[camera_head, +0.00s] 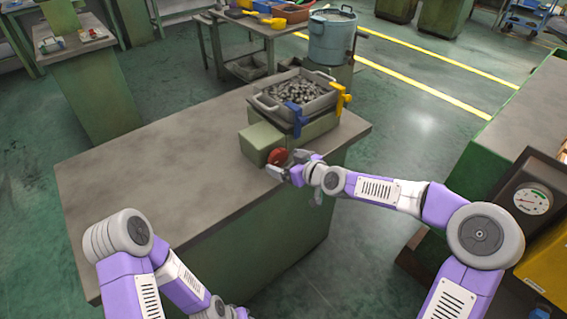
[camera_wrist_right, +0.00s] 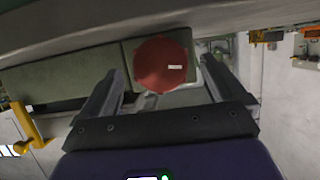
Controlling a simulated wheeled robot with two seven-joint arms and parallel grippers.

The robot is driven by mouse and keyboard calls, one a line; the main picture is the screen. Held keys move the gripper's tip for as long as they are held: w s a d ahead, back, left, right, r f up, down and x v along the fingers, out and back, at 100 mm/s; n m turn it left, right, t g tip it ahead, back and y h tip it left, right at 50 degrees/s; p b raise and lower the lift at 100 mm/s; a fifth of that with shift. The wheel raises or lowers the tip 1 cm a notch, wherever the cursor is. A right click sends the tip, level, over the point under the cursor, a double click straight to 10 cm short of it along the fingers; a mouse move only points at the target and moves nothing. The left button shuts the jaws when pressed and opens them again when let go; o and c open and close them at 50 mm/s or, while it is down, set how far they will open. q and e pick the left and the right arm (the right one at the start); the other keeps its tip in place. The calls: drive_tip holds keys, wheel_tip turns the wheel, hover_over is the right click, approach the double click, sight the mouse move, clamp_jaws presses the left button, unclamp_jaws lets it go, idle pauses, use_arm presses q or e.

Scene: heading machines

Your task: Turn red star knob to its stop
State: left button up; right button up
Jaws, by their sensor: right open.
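The red star knob (camera_head: 277,156) sits on the front of a green box (camera_head: 258,142) near the right end of the workbench. In the right wrist view the knob (camera_wrist_right: 162,64) is a round red shape with a small white mark on its right side. My right gripper (camera_head: 284,168) is at the knob, its fingers open. In the wrist view the fingers (camera_wrist_right: 160,90) stand to either side of the knob's lower part, with gaps visible. Whether they touch it is not clear. My left arm is folded at the lower left, and its gripper is not visible.
A metal tray of small parts (camera_head: 268,101) with blue and yellow clamps (camera_head: 342,98) sits behind the green box. The left part of the bench top (camera_head: 150,165) is clear. A machine with a round gauge (camera_head: 532,201) stands at the right.

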drive_tip(key=shift+x, duration=0.9)
drive_tip(key=c, duration=1)
drive_tip(key=shift+c, duration=0.2)
drive_tip(key=shift+d, duration=0.1)
drive_tip(key=shift+m+g+y, duration=0.4)
drive_tip(key=shift+m+y, duration=0.2)
drive_tip(key=shift+m, duration=0.4)
drive_tip(key=shift+w+d+m+g+y, duration=0.1)
drive_tip(key=shift+m+g+y, duration=0.3)
drive_tip(key=shift+m+y, duration=0.65)
drive_tip(key=shift+f+m, duration=0.1)
drive_tip(key=shift+m, duration=0.25)
